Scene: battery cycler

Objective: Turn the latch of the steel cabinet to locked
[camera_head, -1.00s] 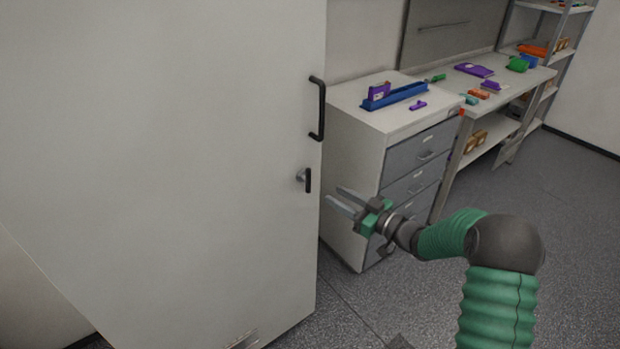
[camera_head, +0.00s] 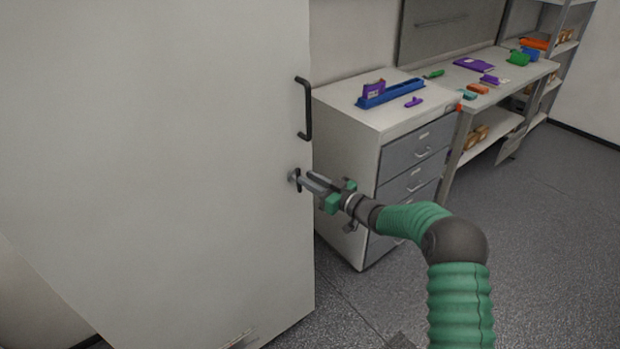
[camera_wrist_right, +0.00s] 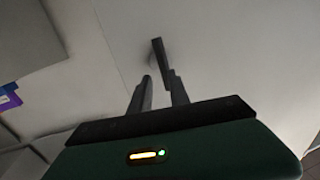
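The tall pale steel cabinet (camera_head: 160,150) fills the left of the head view. Its small dark latch (camera_head: 298,181) sits below the black door handle (camera_head: 304,108), with its lever roughly upright. My right gripper (camera_head: 309,182) is at the latch, its fingers pointing at the door and partly overlapping the lever. In the right wrist view the latch (camera_wrist_right: 159,52) lies just beyond the fingertips of the gripper (camera_wrist_right: 160,76). The two fingers are apart with a gap between them. Whether a finger touches the lever I cannot tell. My left gripper is not in view.
A drawer unit (camera_head: 352,116) with a blue tray (camera_head: 392,93) on top stands close right of the cabinet, beside my right gripper. A workbench (camera_head: 510,82) with small coloured parts and a shelf rack are farther back. The floor (camera_head: 530,230) at right is clear.

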